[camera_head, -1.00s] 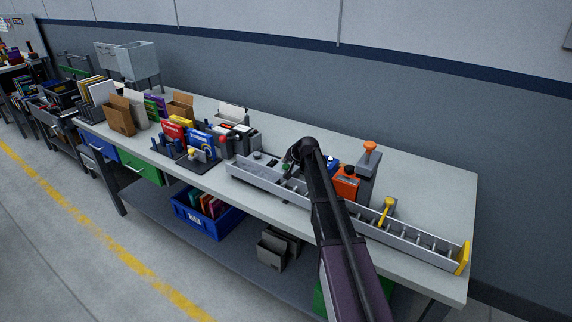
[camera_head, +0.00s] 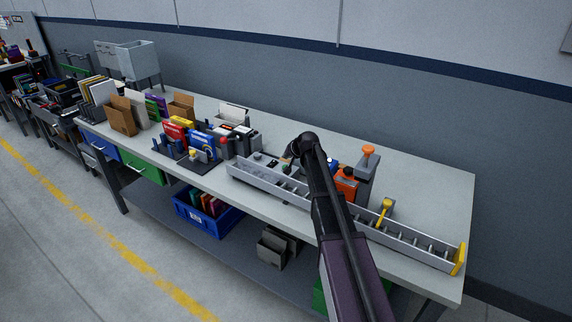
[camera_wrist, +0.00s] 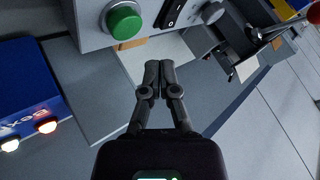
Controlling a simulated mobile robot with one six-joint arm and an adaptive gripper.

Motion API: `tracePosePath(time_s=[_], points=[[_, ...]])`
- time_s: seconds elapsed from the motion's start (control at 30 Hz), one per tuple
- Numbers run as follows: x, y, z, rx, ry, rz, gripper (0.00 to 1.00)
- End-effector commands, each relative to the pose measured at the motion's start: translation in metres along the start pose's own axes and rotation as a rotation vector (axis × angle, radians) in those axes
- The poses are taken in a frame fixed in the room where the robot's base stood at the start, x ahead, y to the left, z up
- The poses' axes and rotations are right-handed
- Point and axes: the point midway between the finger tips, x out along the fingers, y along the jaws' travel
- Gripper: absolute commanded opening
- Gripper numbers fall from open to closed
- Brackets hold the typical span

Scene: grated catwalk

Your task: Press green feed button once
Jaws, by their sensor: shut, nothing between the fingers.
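The green button (camera_wrist: 123,21) is a round dome in a pale collar on a grey panel (camera_wrist: 93,36) at the top of the wrist view. My gripper (camera_wrist: 158,68) is shut and empty, its two fingertips together, pointing up the picture toward the panel. The button lies above and to the left of the fingertips, with a visible gap in the picture; the exact distance cannot be told. In the head view my arm reaches over the bench and hides the fingers. I cannot pick out the green button there.
A black rocker switch (camera_wrist: 173,13) sits right of the button. A blue box (camera_wrist: 28,95) with white and red lamps is at left in the wrist view. On the bench, a long grey channel (camera_head: 400,237) with rollers, an orange knob (camera_head: 368,150) and a yellow lever (camera_head: 387,204) surround my arm.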

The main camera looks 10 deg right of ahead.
Motion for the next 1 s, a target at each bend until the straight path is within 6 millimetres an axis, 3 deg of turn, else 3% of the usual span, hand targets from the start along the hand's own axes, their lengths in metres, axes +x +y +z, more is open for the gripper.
tracePosePath(time_s=[0.3, 0.77, 0.87, 1.0], points=[[-0.017, -0.013, -0.013, 0.000, 0.000, 0.000, 0.00], [-0.019, -0.013, -0.013, -0.001, -0.001, 0.000, 0.00], [-0.021, -0.013, -0.007, -0.007, -0.009, 0.005, 0.00], [-0.032, -0.013, 0.018, -0.036, -0.049, 0.026, 0.00]])
